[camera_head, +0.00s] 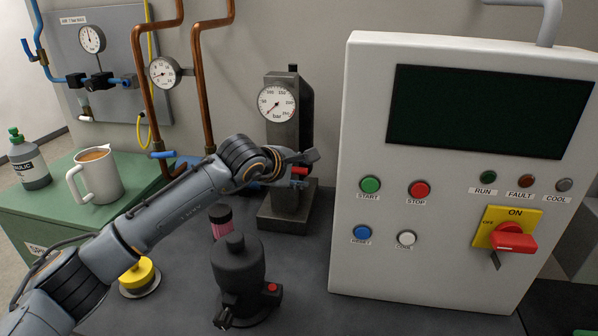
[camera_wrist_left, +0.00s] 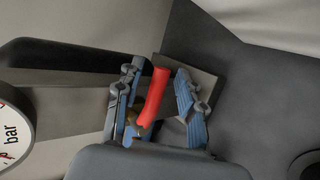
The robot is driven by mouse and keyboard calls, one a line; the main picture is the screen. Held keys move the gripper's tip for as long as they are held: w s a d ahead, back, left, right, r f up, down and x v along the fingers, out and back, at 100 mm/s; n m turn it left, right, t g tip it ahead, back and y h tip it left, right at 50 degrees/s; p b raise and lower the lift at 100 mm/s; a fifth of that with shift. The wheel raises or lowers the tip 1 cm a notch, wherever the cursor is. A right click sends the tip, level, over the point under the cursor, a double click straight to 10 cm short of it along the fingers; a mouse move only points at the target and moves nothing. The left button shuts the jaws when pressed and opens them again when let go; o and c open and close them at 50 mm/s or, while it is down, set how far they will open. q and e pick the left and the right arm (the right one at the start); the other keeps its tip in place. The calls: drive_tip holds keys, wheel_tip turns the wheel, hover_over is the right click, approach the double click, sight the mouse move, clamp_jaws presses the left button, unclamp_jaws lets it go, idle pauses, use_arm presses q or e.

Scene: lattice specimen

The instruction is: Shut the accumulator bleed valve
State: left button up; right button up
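The valve's red lever handle (camera_head: 299,171) shows at the front of a dark upright block (camera_head: 290,88) with a round bar gauge (camera_head: 277,104). In the left wrist view the red handle (camera_wrist_left: 154,97) stands slightly tilted, with a brass-coloured part at its foot. My left gripper (camera_head: 297,160) is at the handle. In the left wrist view its blue-padded fingers (camera_wrist_left: 159,100) are apart, one on each side of the handle. The left finger in that picture is close to the handle; contact is unclear. A gap shows on the other side. My right gripper is not in view.
A white control cabinet (camera_head: 440,180) stands close on the right. A dark rounded vessel (camera_head: 238,265), a pink-banded container (camera_head: 221,222) and a yellow knob (camera_head: 138,275) stand near my left arm. A mug (camera_head: 97,178) is on the green box. Copper pipes (camera_head: 200,90) rise behind.

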use_arm(q)
drive_tip(key=v, duration=1.2)
idle(0.3)
